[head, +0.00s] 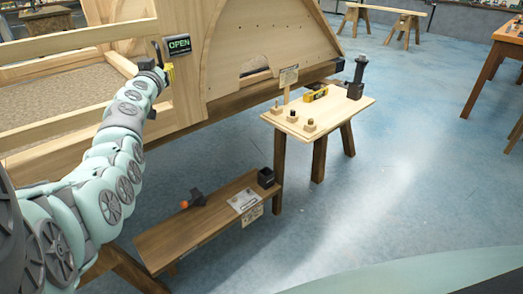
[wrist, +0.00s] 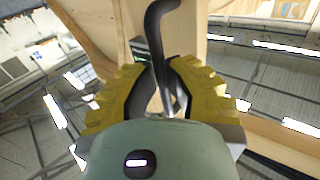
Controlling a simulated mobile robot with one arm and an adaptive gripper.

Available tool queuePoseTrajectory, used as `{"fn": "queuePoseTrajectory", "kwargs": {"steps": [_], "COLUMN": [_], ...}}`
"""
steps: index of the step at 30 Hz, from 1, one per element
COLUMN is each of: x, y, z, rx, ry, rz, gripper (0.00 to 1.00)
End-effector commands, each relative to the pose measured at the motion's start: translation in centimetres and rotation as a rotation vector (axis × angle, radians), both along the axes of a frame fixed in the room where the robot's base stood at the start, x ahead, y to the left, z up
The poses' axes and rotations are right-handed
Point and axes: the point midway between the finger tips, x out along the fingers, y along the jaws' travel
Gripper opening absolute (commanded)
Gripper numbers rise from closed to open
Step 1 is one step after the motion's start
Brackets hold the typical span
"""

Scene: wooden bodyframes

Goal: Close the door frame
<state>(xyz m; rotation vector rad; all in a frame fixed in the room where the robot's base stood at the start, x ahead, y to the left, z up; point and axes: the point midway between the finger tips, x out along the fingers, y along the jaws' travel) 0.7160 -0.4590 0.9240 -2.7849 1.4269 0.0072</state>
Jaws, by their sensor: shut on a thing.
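The pale wooden door frame (head: 85,38) is at the upper left of the head view, with long rails and an upright post. An upright wooden piece also shows in the wrist view (wrist: 188,28). A dark bent handle (wrist: 155,40) stands out in front of this wood; its upper end shows in the head view (head: 157,50). My gripper (wrist: 158,92) has yellow fingers on both sides of the handle and is shut on it. In the head view my gripper (head: 166,73) is partly hidden by my arm. A sign reading OPEN (head: 179,44) is beside the handle.
A small wooden table (head: 345,112) holds a yellow tool (head: 316,94), pegged blocks and a dark stand. A low bench (head: 165,240) holds an orange-tipped tool (head: 193,200) and a black box (head: 266,177).

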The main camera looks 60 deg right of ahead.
Motion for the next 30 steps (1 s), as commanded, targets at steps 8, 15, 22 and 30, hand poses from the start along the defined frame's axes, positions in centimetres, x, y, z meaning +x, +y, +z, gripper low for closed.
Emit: {"fn": "queuePoseTrajectory", "kwargs": {"steps": [8, 15, 22, 30], "x": [1.7, 3.3, 4.1, 4.5], "y": [-2.2, -2.6, -2.5, -2.3], "z": [-1.6, -1.2, -0.5, 0.2], "rx": [0.012, 0.012, 0.005, -0.002], "ry": [-0.002, 0.0, 0.006, 0.007], "rz": [-0.022, -0.015, -0.005, 0.006], "gripper": [0.0, 0.0, 0.0, 0.0]}}
